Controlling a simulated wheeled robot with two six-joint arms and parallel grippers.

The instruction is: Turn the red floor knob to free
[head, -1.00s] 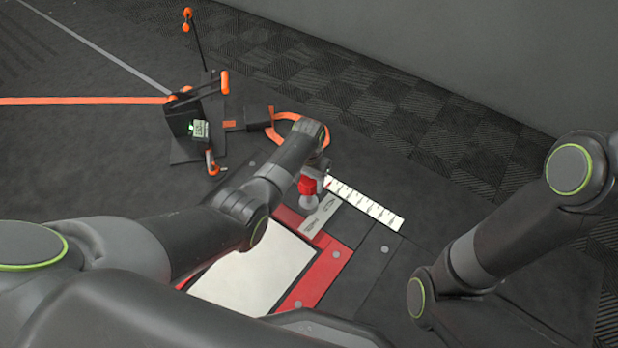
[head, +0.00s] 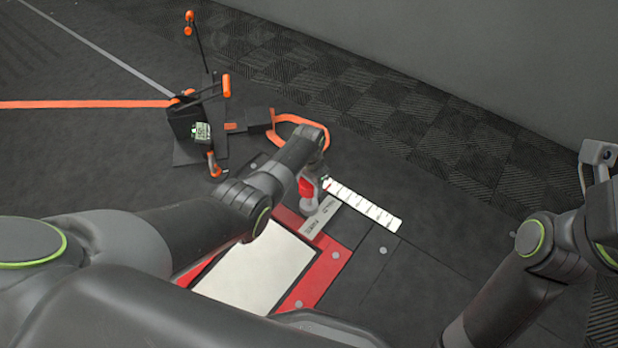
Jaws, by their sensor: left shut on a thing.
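The red knob (head: 306,187) sits above a small grey base at the upper end of a grey label plate (head: 319,217). The plate's lettering is too small to read. My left gripper (head: 314,183) reaches down over the knob and is shut on it. The gripper and wrist hide part of the knob. My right gripper (head: 599,157) shows only in part at the right edge, well away from the knob. I cannot tell whether its jaws are open.
A white panel in a red frame (head: 325,268) lies on the floor below the knob. A white marked scale strip (head: 365,205) runs to the right. A black device with orange handles (head: 190,120) stands at upper left, with an orange strap (head: 80,103). Dark floor at right is clear.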

